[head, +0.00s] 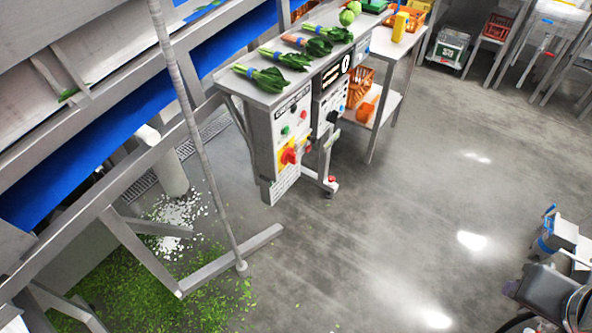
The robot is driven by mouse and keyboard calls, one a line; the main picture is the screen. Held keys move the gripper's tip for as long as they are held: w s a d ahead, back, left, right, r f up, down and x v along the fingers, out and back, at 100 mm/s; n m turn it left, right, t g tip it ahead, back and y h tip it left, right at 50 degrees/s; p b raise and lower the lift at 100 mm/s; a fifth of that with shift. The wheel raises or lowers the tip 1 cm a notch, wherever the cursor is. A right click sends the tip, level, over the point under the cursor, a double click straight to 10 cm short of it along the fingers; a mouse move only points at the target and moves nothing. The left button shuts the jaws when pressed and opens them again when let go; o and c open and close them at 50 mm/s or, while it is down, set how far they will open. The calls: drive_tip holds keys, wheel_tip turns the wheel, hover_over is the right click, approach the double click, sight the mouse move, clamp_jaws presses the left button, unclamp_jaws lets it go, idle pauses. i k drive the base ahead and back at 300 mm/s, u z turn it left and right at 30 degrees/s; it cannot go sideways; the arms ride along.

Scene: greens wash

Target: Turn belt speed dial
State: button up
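Two grey control panels stand under the end of the steel counter. The left panel (291,112) has a green button (285,130), a red button (304,115) and a red rotary switch on yellow (289,156). The right panel (329,103) has a dark knob (333,116) and a black strip with a white round mark (346,62). The labels are too small to read, so I cannot tell which control is the belt speed dial. My gripper (547,230) seems to be at the right edge, with blue-tipped parts, far from the panels and touching nothing. Its opening is unclear.
Bundles of greens (262,77) lie on the counter above the panels. A stand with orange crates (361,85) is right of them. A slanted pole (205,150) and steel frame (150,262) stand at left, over spilled green leaves (200,300). The floor (400,210) between is clear.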

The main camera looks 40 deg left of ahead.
sight(332, 116)
drive_tip(key=i, duration=3.2)
drive_tip(key=u, duration=1.85)
